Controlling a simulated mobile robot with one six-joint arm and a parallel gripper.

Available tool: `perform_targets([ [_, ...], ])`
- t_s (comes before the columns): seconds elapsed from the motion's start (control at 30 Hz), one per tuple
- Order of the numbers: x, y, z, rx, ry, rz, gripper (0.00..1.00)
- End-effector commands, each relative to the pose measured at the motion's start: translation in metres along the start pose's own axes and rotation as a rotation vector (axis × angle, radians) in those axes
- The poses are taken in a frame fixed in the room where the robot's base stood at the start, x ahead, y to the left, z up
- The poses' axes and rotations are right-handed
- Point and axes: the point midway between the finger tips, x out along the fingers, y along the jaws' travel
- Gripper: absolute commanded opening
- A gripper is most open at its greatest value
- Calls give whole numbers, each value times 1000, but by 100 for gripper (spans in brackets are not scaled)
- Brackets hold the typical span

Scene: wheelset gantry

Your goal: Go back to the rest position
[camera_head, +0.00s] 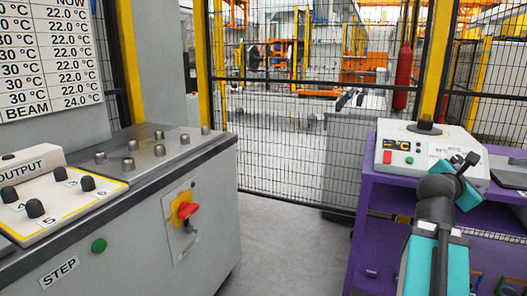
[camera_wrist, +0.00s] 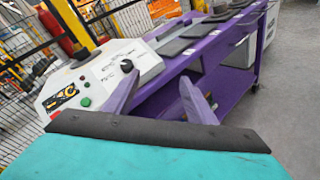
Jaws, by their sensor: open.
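My gripper (camera_wrist: 160,92) shows in the wrist view as two purple-grey fingers standing apart with nothing between them. Beyond them are the white control box (camera_wrist: 90,80) and the purple bench. In the head view my teal and black arm (camera_head: 436,225) rises at the lower right, in front of the purple bench (camera_head: 385,175) and the white control box (camera_head: 412,150). The fingers cannot be made out clearly there.
A grey console (camera_head: 150,165) with knobs, a red and yellow switch (camera_head: 184,210) and a green button (camera_head: 99,245) stands at left. A black mesh fence (camera_head: 290,130) closes the back. Grey floor (camera_head: 285,250) is clear between console and bench. A red extinguisher (camera_head: 403,75) is behind.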

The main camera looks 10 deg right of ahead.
Motion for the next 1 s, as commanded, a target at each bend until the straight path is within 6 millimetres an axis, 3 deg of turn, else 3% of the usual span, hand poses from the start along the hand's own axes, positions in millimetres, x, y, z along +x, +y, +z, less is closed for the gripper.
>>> perform_targets([
  [0.37, -2, 32, -50, -55, 91, 20, 51],
  [0.7, -12, 61, -141, -144, 236, 37, 51],
  [1.0, -35, 71, -226, -216, 377, 38, 51],
])
